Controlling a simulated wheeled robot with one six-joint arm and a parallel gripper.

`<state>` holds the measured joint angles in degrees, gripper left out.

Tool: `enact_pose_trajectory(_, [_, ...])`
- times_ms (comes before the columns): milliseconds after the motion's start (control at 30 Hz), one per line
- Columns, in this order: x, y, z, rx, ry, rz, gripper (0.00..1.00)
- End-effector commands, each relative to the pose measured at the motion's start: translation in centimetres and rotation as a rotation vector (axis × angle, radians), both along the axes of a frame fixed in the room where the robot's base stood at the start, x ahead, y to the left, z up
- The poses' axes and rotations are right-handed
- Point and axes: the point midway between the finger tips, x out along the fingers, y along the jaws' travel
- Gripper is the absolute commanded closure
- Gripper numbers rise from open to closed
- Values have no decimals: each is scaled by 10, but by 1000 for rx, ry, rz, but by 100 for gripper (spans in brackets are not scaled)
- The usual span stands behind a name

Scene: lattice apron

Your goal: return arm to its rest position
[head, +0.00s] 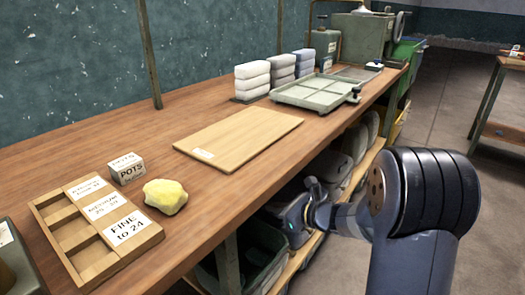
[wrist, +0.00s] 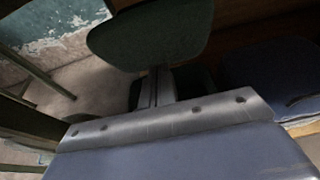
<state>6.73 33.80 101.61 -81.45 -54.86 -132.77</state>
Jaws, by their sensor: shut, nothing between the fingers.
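My arm shows at the right of the head view, bent, with its far part reaching left below the bench's front edge. My gripper (wrist: 157,86) shows in the wrist view as a narrow dark pair of fingers, closed together and empty. In the head view, the arm's far end is beside the shelf under the bench, and I cannot make out the fingers there. The wooden workbench (head: 327,130) runs from the lower left to the upper right.
On the bench are a compartment tray (head: 147,243), a small labelled box (head: 127,169), a yellow sponge-like lump (head: 165,196), a wooden board (head: 240,137), stacked pale blocks (head: 252,80) and a green-grey frame (head: 316,94). Dark bins (head: 240,255) stand below. Open floor (head: 455,110) lies right.

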Motion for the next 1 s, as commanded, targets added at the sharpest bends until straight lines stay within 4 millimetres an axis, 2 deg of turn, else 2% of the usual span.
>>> enact_pose_trajectory(233, [1,1,0,0,0,1,100])
enact_pose_trajectory(367, [7,9,-1,-1,-1,3,100])
enact_pose_trajectory(1000, [80,104,-5,0,-2,4,100])
